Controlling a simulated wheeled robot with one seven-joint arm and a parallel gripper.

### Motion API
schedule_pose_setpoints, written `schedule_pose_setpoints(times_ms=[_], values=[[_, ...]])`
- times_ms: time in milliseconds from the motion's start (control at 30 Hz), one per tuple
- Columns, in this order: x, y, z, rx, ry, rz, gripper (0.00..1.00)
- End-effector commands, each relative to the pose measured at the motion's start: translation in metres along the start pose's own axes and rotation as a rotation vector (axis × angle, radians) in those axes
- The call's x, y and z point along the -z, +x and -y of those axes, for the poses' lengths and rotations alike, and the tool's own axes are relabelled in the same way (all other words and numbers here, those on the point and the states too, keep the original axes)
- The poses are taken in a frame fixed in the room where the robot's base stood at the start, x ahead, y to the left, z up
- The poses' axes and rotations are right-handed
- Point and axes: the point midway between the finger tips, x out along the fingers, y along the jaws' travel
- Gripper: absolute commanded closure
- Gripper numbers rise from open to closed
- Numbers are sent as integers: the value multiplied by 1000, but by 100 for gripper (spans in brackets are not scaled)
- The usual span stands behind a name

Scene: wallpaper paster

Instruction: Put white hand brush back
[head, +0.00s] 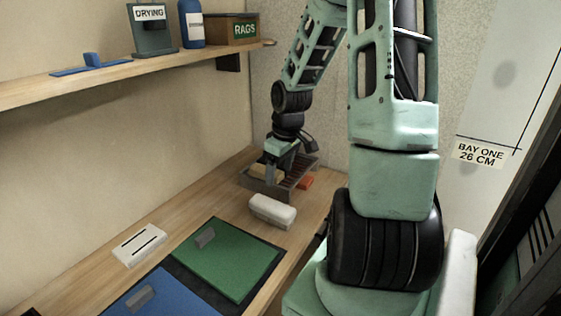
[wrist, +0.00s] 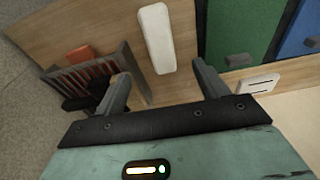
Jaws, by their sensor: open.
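The white hand brush appears to be the rounded white block (head: 272,210) lying on the wooden bench; no bristles show. In the wrist view, the white block (wrist: 155,38) lies beyond the fingertips, between the two fingers in the picture and apart from them. My gripper (head: 270,181) is open, fingers down, over the near left part of a slatted grey tray (head: 305,172), farther back than the block. The wrist view shows nothing between the fingers of my gripper (wrist: 163,78). The slatted tray (wrist: 85,74) is beside the left finger there.
A tan block (head: 262,171) and orange block (head: 305,183) are by the tray. Green (head: 225,262) and blue (head: 150,297) panels and a white slotted plate (head: 139,245) lie nearer. A shelf (head: 110,75) above holds a drying stand (head: 152,38) and rags box (head: 232,30).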

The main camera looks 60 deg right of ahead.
Motion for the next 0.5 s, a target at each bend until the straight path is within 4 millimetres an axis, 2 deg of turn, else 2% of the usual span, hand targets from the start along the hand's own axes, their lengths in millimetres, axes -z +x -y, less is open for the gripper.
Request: schedule_pose_setpoints(times_ms=[100,333,433,500], values=[[0,-10,0,0,1,0,27],[2,-13,4,1,-6,1,27],[10,-14,23,8,-35,8,27],[20,-17,48,14,-71,16,27]])
